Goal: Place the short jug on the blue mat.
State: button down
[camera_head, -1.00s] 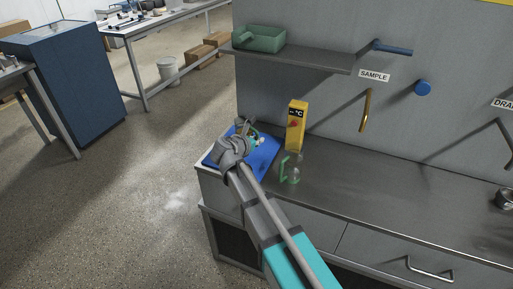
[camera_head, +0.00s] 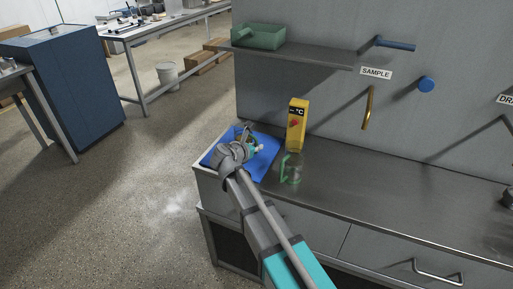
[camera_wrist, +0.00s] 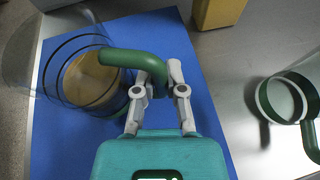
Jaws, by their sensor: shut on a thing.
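The short jug (camera_wrist: 88,75) is clear with a green handle (camera_wrist: 138,62), and a tan round area shows through it. My gripper (camera_wrist: 160,90) is shut on that handle, with the jug to the left of the fingers in the wrist view. The jug is over the left part of the blue mat (camera_wrist: 75,150); I cannot tell whether it touches. In the head view my gripper (camera_head: 246,143) is above the blue mat (camera_head: 268,146) at the counter's left end, and my wrist hides most of the jug.
A second clear jug with a green handle (camera_head: 292,170) stands on the counter right of the mat; it also shows in the wrist view (camera_wrist: 288,98). A yellow instrument (camera_head: 297,125) stands behind. The counter (camera_head: 390,195) is clear further right.

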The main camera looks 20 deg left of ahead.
jog(key=shift+f, duration=0.15)
jog(key=c, duration=0.7)
grip_release()
jog(key=shift+r, duration=0.2)
jog(key=shift+s+r, duration=0.1)
jog(key=shift+s, duration=0.2)
jog(key=p+v, duration=0.4)
jog(key=v, duration=0.7)
jog(key=shift+s+r+p, duration=0.15)
jog(key=shift+p, duration=0.15)
